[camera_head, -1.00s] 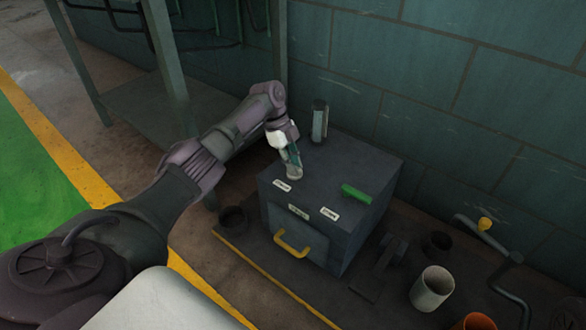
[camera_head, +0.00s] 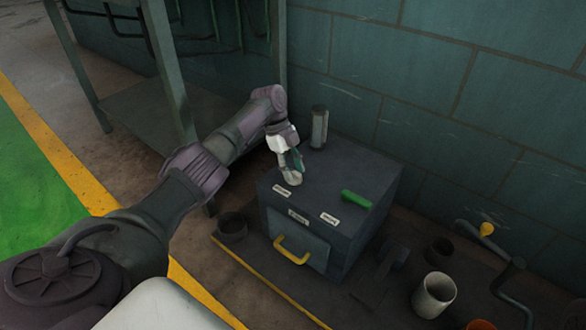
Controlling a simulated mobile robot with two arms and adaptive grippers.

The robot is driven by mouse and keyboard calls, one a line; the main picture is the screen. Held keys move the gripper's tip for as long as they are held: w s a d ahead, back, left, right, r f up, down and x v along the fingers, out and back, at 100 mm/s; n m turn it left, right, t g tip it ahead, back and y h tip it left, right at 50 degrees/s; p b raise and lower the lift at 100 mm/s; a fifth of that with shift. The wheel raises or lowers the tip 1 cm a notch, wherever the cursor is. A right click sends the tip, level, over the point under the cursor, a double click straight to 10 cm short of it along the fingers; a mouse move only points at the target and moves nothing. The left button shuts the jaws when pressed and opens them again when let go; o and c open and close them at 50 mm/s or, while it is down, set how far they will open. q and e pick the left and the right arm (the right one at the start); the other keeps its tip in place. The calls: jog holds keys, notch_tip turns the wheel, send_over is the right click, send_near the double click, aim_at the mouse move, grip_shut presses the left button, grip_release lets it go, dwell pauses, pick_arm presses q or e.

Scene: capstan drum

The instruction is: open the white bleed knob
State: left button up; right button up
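The white bleed knob (camera_head: 292,178) shows as a pale round piece on top of a dark box (camera_head: 340,165), near its left front edge. My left gripper (camera_head: 291,168) comes down over it from above, with its fingertips at the knob. The fingers cover part of the knob, and the gap between them is too small to make out, so I cannot tell whether they grip it. A small white label (camera_head: 282,190) lies just in front of the knob. My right gripper is not in view.
A green handle (camera_head: 356,198) sits on the box's top right, and a grey post (camera_head: 319,126) stands at its back. A yellow handle (camera_head: 292,250) is on the front. A white cup (camera_head: 433,295) and a crank with a yellow knob (camera_head: 487,229) are at right.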

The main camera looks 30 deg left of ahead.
pick_arm(q)
jog(key=v, duration=1.2)
dwell(0.3)
